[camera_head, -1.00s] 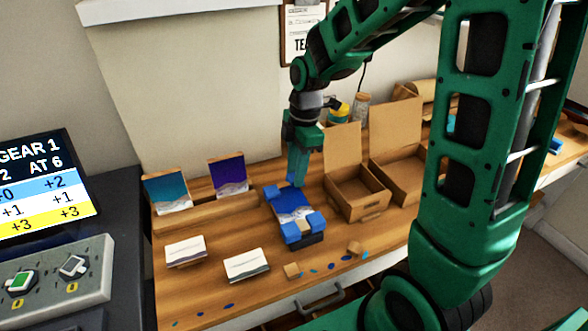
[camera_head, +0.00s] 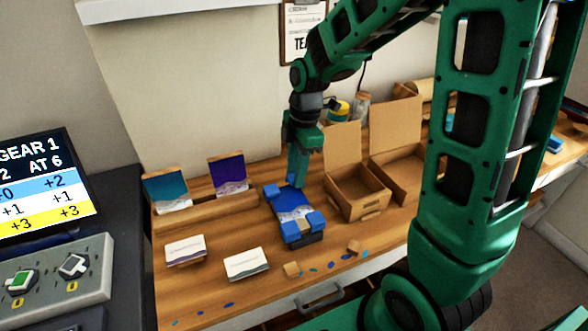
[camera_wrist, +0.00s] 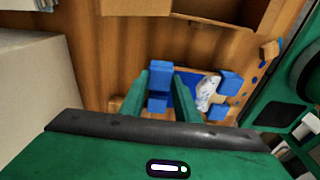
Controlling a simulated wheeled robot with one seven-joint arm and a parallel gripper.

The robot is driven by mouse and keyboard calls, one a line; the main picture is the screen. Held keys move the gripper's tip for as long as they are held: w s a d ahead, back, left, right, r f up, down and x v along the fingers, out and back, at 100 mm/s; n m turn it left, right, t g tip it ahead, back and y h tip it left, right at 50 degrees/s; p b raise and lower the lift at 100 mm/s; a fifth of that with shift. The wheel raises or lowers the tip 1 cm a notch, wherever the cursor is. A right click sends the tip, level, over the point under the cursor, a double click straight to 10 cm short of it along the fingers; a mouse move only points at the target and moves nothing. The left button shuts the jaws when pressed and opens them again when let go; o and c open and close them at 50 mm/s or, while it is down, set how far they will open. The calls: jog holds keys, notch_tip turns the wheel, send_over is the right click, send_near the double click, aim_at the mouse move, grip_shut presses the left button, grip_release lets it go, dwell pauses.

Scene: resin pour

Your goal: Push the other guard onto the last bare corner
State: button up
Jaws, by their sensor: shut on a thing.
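The blue-and-white resin panel (camera_head: 292,203) lies on a dark block on the bench; its blue-and-white face also shows in the wrist view (camera_wrist: 207,92). Blue guards sit on its two front corners, the front left guard (camera_head: 290,231) and the front right guard (camera_head: 316,219). Another blue guard (camera_head: 271,191) is at the back left corner. My gripper (camera_head: 298,183) points down at the back right corner, shut on a blue guard (camera_wrist: 158,72) that shows between the fingers in the wrist view. The fingers mostly hide it in the head view, so I cannot tell how fully it is seated.
Two open cardboard boxes stand to the right, the nearer box (camera_head: 357,192) close beside the panel. A wooden rack (camera_head: 210,220) with two art panels stands left. Two white cards, a small wooden block (camera_head: 292,269) and blue drips lie in front.

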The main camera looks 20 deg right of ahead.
jog(key=shift+f, duration=0.6)
dwell(0.4)
jog(key=shift+s+a+f, duration=0.1)
jog(key=shift+a, duration=0.05)
dwell(0.5)
jog(key=o, duration=1.2)
jog(key=shift+c, duration=0.2)
jog(key=shift+r, duration=4.05)
grip_shut()
